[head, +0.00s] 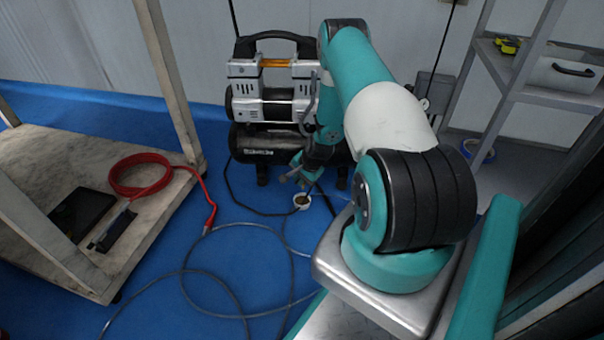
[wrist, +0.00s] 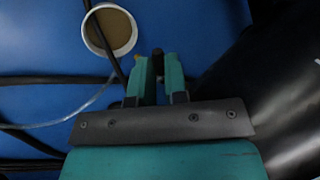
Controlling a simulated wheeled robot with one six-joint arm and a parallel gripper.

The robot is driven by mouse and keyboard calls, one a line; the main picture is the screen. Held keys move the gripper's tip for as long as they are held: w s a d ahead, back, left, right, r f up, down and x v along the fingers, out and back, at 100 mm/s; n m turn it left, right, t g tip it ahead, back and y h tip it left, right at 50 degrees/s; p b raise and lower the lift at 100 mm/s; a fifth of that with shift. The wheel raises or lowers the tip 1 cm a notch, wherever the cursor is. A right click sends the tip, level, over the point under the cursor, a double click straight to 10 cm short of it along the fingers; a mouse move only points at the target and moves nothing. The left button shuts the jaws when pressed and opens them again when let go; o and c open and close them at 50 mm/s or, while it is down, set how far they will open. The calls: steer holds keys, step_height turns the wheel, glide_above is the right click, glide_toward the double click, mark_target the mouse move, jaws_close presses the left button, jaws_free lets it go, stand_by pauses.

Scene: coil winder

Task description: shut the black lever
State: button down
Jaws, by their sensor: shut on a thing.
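My gripper (wrist: 160,68) shows in the wrist view with its two teal fingers close together. A small dark piece, which looks like the black lever (wrist: 157,55), sits between the fingertips, its end showing just past them. Most of the lever is hidden by the fingers. The lever is too small to make out there.
A white-rimmed round cup (head: 302,202) stands on the blue floor below my gripper. Dark hoses (head: 190,270) loop across the floor. A wooden table (head: 50,165) with a coiled red cable (head: 140,178) is left. A grey shelf (head: 540,95) stands right.

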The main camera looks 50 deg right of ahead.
steer(key=m+h+p, duration=0.1)
steer(key=m, duration=0.1)
steer(key=w+m+p, duration=0.1)
steer(key=m+p, duration=0.1)
steer(key=shift+w+a+r+h, duration=0.15)
steer(key=shift+h, duration=0.25)
steer(key=shift+w+d+m+g+h+p, duration=0.1)
steer(key=shift+w+m+g+h+p, duration=0.15)
steer(key=shift+m, duration=0.7)
steer(key=shift+w+d+m+g+h+p, duration=0.1)
steer(key=shift+w+m+g+h+p, duration=0.15)
steer(key=shift+m, duration=0.65)
steer(key=shift+w+d+m+g+h+p, duration=0.1)
steer(key=shift+w+m+g+h+p, duration=0.15)
steer(key=shift+m, duration=0.7)
steer(key=shift+s, duration=0.1)
steer(key=c, duration=1.1)
jaws_free()
steer(key=shift+c, duration=0.2)
steer(key=p+v, duration=0.9)
steer(key=v, duration=0.8)
steer(key=shift+a, duration=0.2)
